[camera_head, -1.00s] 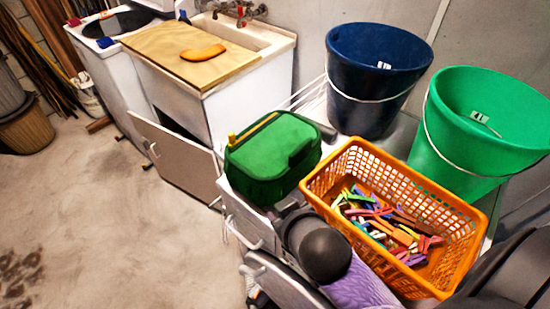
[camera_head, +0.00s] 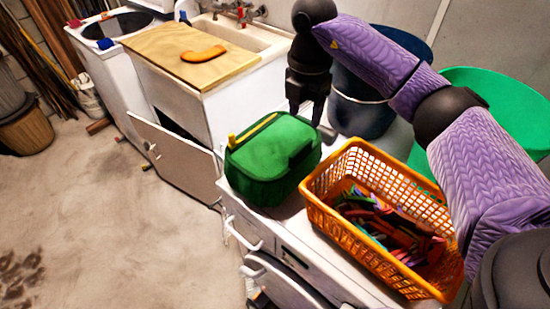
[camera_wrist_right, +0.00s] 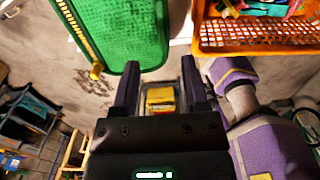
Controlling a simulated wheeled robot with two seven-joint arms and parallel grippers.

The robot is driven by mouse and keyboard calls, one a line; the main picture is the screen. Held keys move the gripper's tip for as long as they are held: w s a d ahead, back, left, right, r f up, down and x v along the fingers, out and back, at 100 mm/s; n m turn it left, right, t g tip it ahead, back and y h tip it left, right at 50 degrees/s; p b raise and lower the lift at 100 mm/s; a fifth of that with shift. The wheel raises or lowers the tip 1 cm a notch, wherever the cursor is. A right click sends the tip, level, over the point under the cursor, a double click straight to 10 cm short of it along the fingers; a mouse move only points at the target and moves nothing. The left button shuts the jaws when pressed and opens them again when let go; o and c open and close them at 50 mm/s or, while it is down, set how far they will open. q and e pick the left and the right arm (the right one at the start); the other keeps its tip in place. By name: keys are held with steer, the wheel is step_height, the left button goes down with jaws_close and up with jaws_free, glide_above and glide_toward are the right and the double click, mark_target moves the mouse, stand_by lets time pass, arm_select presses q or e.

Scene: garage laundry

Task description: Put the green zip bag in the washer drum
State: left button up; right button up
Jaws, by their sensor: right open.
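The green zip bag (camera_head: 272,150), boxy with a yellow zip pull on its top edge, sits on a white appliance top (camera_head: 281,227). It also shows at the top of the right wrist view (camera_wrist_right: 125,32). My right gripper (camera_head: 308,118) hangs just behind the bag, pointing down; its fingers are apart and empty in the wrist view (camera_wrist_right: 160,85), below the bag's edge in that picture. My left gripper is not in view.
An orange basket (camera_head: 318,207) with several colourful pegs stands right of the bag. A blue bucket (camera_head: 362,105) and a green bucket (camera_head: 505,100) stand behind, partly covered by my right arm. A sink cabinet with a wooden board (camera_head: 160,55) stands left.

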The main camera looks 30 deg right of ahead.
mark_target(301, 147)
steer(key=f+b, duration=0.1)
steer(key=f, duration=0.3)
steer(key=f+b, duration=0.1)
steer(key=f, duration=0.4)
steer(key=shift+s+a+f, duration=0.1)
steer(key=shift+s+f, duration=0.1)
steer(key=shift+f, duration=0.05)
jaws_close()
stand_by(0.8)
